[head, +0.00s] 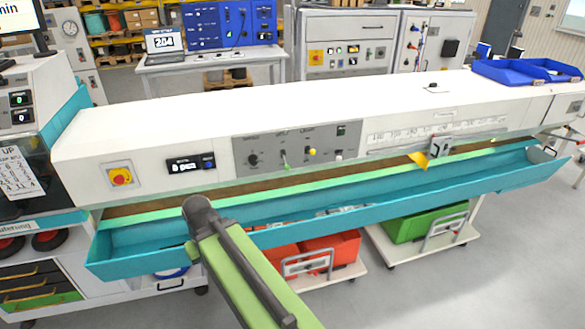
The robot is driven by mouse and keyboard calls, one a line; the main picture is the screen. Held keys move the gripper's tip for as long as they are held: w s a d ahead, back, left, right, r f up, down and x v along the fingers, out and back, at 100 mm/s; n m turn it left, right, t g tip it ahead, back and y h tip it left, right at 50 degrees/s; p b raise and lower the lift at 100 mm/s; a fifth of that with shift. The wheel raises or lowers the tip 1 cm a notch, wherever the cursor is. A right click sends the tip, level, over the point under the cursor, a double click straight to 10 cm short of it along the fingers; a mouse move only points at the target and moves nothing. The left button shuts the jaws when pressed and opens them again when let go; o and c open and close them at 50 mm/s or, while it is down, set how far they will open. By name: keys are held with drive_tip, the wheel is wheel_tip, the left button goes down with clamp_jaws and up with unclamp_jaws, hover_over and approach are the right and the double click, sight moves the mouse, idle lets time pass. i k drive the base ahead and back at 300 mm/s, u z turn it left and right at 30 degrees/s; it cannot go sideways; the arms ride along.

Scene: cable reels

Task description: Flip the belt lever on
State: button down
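A grey control panel (297,147) is set in the front of the long white machine. It carries a black rotary knob (253,160), a small lever with a green tip (285,161), a yellow knob (311,151) and a white knob (338,155). The labels above them are too small to read, so I cannot tell for sure which one is the belt lever. The green-tipped lever appears to hang downward. My green arm with its dark joint rises from the bottom middle, in front of the teal trough and below the panel. My gripper's fingers do not show.
A teal trough (150,238) runs along the machine front. A red-and-yellow switch (121,176) and a small display (190,164) sit left of the panel. A yellow piece (419,160) juts out at right. Red bins (330,250) and a green bin (415,226) stand below.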

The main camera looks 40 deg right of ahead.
sight(286, 167)
drive_tip(key=i, duration=0.95)
drive_tip(key=u, duration=0.05)
